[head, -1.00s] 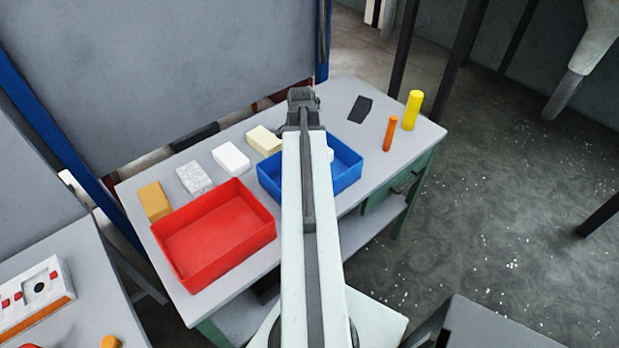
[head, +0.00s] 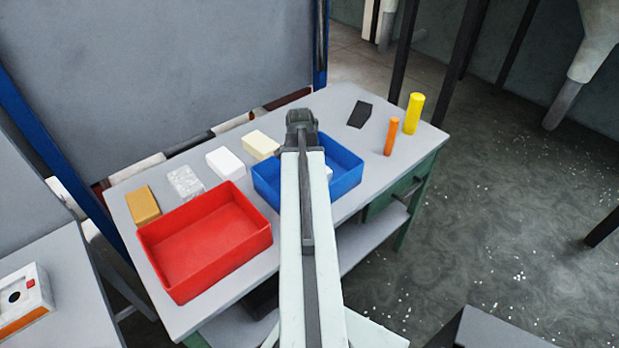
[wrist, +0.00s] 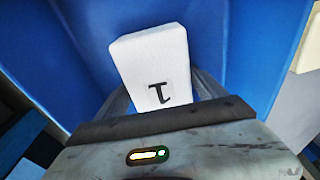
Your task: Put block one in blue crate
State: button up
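Block one, a white block with a black "1", shows in the wrist view (wrist: 150,62) between the grey fingers of my gripper (wrist: 160,92). The fingers flank its near end and look shut on it. Blue walls of the blue crate (wrist: 75,40) surround it in that view. In the head view the blue crate (head: 345,186) stands on the table, and a small white part of the block (head: 329,173) shows beside my arm, within the crate's outline. My gripper (head: 300,118) is over the crate there, its fingertips hidden by my arm. Contact with the crate floor cannot be seen.
A red crate (head: 205,240) stands left of the blue one. Behind them lie an orange-brown block (head: 143,205), a speckled block (head: 185,183), a white block (head: 225,162) and a cream block (head: 261,145). Orange (head: 391,137) and yellow (head: 412,114) cylinders and a dark flat piece (head: 360,114) are right.

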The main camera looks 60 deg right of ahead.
jog(key=shift+o, duration=0.5)
notch_tip(320, 180, up, 12)
jog(key=a+p, duration=0.1)
jog(key=p, duration=1.1)
jog(key=shift+w+a+r, duration=0.15)
jog(key=shift+w+a, duration=0.05)
jog(key=shift+w, duration=0.05)
